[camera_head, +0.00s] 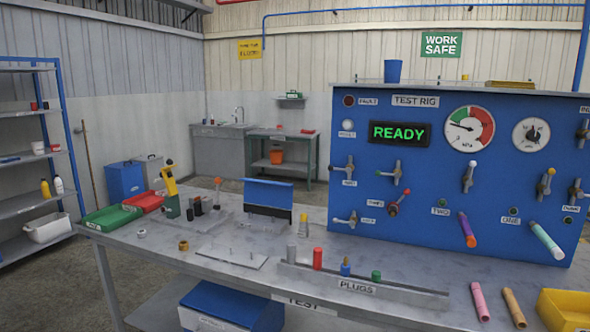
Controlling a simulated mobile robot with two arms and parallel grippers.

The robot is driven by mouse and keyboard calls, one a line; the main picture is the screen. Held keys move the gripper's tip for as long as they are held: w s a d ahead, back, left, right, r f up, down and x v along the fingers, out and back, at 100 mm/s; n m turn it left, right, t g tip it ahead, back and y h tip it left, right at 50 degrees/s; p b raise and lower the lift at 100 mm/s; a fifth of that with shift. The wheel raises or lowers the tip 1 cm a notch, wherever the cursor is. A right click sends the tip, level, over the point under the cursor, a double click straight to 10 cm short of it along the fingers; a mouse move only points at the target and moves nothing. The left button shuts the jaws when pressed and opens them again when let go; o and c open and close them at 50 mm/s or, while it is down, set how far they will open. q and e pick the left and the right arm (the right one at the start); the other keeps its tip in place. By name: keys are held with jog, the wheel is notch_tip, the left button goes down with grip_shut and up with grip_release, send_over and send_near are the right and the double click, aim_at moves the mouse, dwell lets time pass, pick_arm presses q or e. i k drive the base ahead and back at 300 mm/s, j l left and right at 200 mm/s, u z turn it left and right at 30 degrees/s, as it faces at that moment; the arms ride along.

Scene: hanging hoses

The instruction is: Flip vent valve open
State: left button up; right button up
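The blue test rig panel (420,215) stands at the right on the bench. One valve (348,172) is at upper left, above a label too small to read surely. Another valve (397,172) is to its right, with a red-handled valve (398,204) below. A further valve (347,219) is at lower left. More valves sit under the gauges, such as one (468,178) below the red-and-green gauge. I cannot tell for sure which one is the vent valve. Neither of my grippers is in view.
A green READY display (399,133) is lit on the panel. A yellow bin (568,309) is at front right.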

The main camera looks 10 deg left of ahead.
aim_at(348, 170)
jog(key=i+j, duration=0.85)
jog(key=j, duration=0.15)
jog(key=i+j, duration=0.9)
jog(key=j+z, duration=0.05)
jog(key=j, duration=0.05)
